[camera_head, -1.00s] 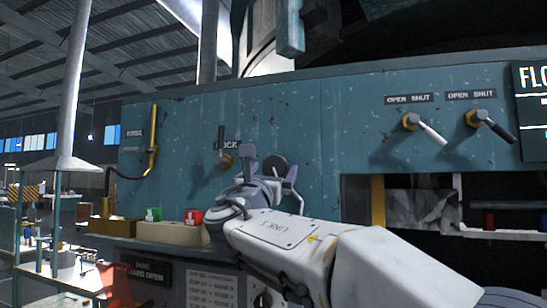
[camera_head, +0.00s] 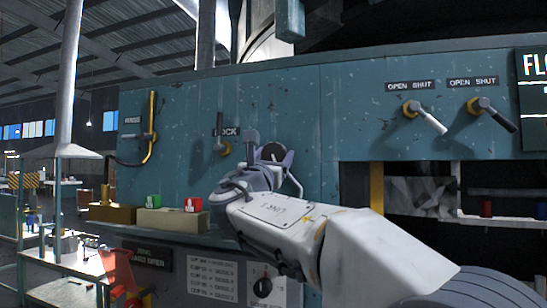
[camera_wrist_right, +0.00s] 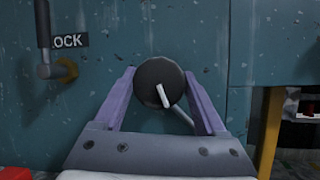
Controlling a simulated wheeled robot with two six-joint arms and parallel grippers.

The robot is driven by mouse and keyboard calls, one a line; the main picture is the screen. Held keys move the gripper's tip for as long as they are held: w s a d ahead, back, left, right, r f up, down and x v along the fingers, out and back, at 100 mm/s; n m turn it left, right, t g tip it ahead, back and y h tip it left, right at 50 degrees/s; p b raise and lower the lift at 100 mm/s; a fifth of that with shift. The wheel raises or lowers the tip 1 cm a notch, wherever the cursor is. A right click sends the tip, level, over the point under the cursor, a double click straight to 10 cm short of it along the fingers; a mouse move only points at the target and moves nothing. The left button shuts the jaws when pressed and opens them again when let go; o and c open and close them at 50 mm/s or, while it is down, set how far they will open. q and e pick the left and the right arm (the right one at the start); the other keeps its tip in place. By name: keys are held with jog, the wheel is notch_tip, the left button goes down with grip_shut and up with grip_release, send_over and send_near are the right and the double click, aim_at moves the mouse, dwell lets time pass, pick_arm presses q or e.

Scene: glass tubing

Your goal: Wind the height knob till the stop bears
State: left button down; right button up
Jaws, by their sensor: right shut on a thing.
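The height knob (camera_wrist_right: 159,83) is a dark round knob on the teal panel, with a pale pointer and a thin grey crank-like bar across its front. It shows in part in the head view (camera_head: 270,152), partly hidden by my right gripper. My right gripper (camera_wrist_right: 160,76) has its two purple fingers on either side of the knob, shut on it. In the head view my right gripper (camera_head: 270,149) reaches the panel right of the LOCK lever. The stop cannot be made out. My left gripper is not in view.
The LOCK lever (camera_head: 221,135) stands just left of the knob. Two OPEN/SHUT levers (camera_head: 429,120) are at the right. A green button (camera_head: 153,201) and a red button (camera_head: 193,204) sit on blocks at the ledge. A dark opening (camera_head: 420,190) lies right of the knob.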

jog(key=m, duration=0.1)
jog(key=m+h+b, duration=0.1)
jog(key=shift+a+f+m, duration=0.15)
jog(key=shift+m, duration=0.15)
jog(key=shift+m+g+h, duration=0.5)
jog(key=shift+m+h, duration=0.1)
jog(key=shift+m, duration=0.5)
jog(key=shift+m+g+h, duration=0.3)
jog(key=shift+m+h, duration=0.2)
jog(key=shift+m, duration=0.6)
jog(key=shift+r+m+g+h, duration=0.2)
jog(key=shift+m+g+h, duration=0.5)
jog(key=shift+m, duration=1.4)
jog(key=o, duration=1.3)
